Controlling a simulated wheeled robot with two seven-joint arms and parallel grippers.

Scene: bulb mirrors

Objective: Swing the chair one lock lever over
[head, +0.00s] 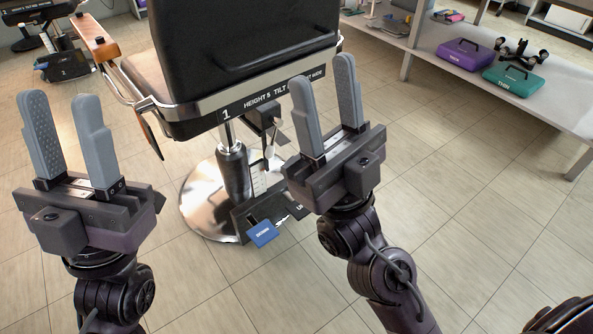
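Chair one (245,50) stands ahead, a black salon chair whose front band (258,102) carries a "1" and partly hidden words, "HEIGHT 5" and "TILT". Under its seat is a dark bracket (262,116) with a slim pale lever (269,140) hanging from it; I cannot tell for sure whether this is the lock lever. My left gripper (60,97) is open and empty, left of and apart from the chair. My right gripper (322,70) is open and empty, in front of the chair's right side, to the right of the pale lever. It hides part of the band.
A round chrome base (205,205) with a blue "DOWN" pedal (262,233) supports the chair. Its armrest (100,45) juts left. Another chair (35,12) stands at the back left. A bench with purple (465,55) and teal (515,79) cases stands right. Tiled floor (440,190) is clear.

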